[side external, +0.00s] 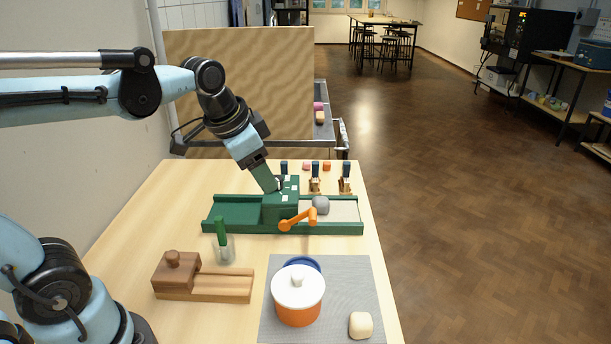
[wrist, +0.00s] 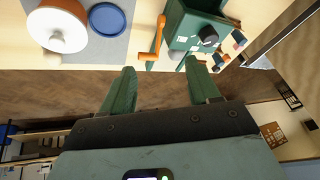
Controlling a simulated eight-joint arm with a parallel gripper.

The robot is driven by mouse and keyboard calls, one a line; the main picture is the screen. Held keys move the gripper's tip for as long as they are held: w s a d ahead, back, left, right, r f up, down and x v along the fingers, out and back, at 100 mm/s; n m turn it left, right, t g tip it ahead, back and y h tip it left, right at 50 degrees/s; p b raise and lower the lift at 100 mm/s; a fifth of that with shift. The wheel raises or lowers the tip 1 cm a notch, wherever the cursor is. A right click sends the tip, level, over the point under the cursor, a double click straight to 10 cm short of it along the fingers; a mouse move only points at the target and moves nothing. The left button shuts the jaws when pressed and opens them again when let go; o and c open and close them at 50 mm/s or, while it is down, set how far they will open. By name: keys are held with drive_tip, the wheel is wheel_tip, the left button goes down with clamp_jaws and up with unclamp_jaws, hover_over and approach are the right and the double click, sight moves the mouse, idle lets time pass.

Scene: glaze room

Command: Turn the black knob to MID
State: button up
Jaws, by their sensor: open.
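The black knob (wrist: 208,36) sits on the green housing (wrist: 190,27) of a rolling machine, with pale labels around it; its pointer setting is too small to read. In the side external view the housing (side external: 283,207) stands across a long green bed, and the knob is hard to make out beside my fingers. My gripper (side external: 274,187) reaches down at a slant to the top of the housing. In the wrist view my gripper (wrist: 160,66) has its green fingers wide apart with nothing between them. The knob lies beyond the right fingertip, not between the fingers.
An orange crank (side external: 299,219) sticks out of the housing's front. A grey lump (side external: 320,205) rests on the bed's right part. Several small stamps (side external: 315,185) stand behind. A lidded orange pot (side external: 298,299), a cream lump (side external: 360,325) and a wooden block (side external: 176,272) are in front.

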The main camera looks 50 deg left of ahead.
drive_tip(key=w+a+r+m+g, duration=0.3)
drive_tip(key=w+a+m+g, duration=0.2)
drive_tip(key=w+a+m, duration=0.4)
drive_tip(key=shift+n, duration=0.3)
drive_tip(key=f, duration=0.4)
drive_tip(key=w+f, duration=0.1)
drive_tip(key=f, duration=0.7)
drive_tip(key=shift+w+d, duration=0.15)
drive_tip(key=shift+w, duration=0.05)
drive_tip(key=c, duration=1)
drive_tip(key=shift+c, duration=0.2)
